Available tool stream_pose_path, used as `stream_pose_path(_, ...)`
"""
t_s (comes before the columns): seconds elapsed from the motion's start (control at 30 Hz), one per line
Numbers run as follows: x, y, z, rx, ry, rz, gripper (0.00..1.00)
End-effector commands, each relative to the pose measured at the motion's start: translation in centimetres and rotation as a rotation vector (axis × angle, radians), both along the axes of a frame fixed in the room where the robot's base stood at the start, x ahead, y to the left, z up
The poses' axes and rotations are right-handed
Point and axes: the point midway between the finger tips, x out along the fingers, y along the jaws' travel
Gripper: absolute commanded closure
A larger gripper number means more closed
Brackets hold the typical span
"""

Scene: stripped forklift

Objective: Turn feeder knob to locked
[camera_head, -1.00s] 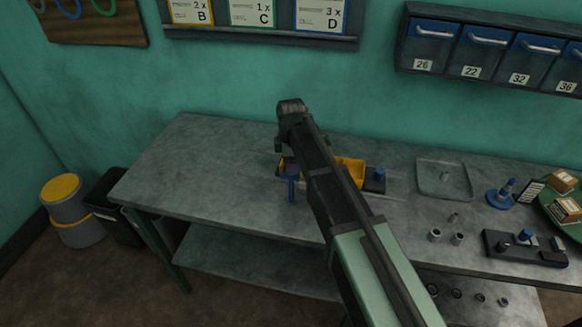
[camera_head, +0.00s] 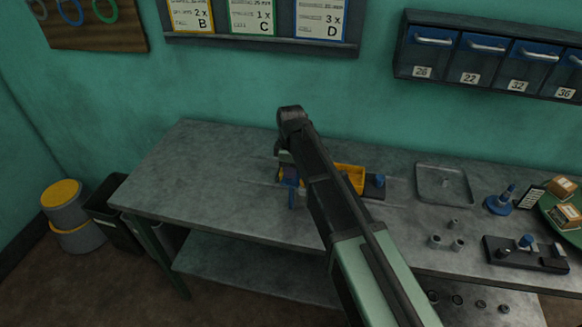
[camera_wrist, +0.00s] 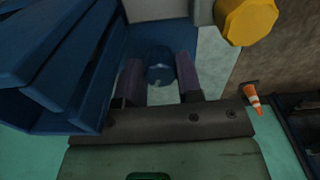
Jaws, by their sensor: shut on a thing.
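The feeder knob (camera_wrist: 160,62) is a blue round knob with a pale mark on its near edge, seen in the wrist view. My gripper (camera_wrist: 160,78) has its two purple fingers on either side of the knob and is shut on it. In the head view my gripper (camera_head: 288,175) is low over the workbench, and my own arm hides most of the feeder and the knob. Which way the knob's mark points relative to locked I cannot tell.
Large blue panels (camera_wrist: 60,60) stand close left of my fingers, and a yellow many-sided piece (camera_wrist: 247,20) is at upper right. A yellow bin (camera_head: 350,176) and grey tray (camera_head: 421,196) sit right on the workbench (camera_head: 200,165). The bench's left part is clear.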

Motion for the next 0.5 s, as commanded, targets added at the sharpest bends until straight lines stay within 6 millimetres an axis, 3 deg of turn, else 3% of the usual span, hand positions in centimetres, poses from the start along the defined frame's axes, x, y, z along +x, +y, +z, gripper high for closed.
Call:
stream_pose_path(0.03,-0.01,0.00,-0.01,0.000,0.000,0.001,0.90)
stream_pose_path(0.07,-0.01,0.00,-0.01,0.000,0.000,0.001,0.62)
stream_pose_path(0.2,-0.01,0.00,-0.01,0.000,0.000,0.001,0.41)
stream_pose_path(0.5,-0.01,0.00,0.27,0.000,0.000,0.002,0.41)
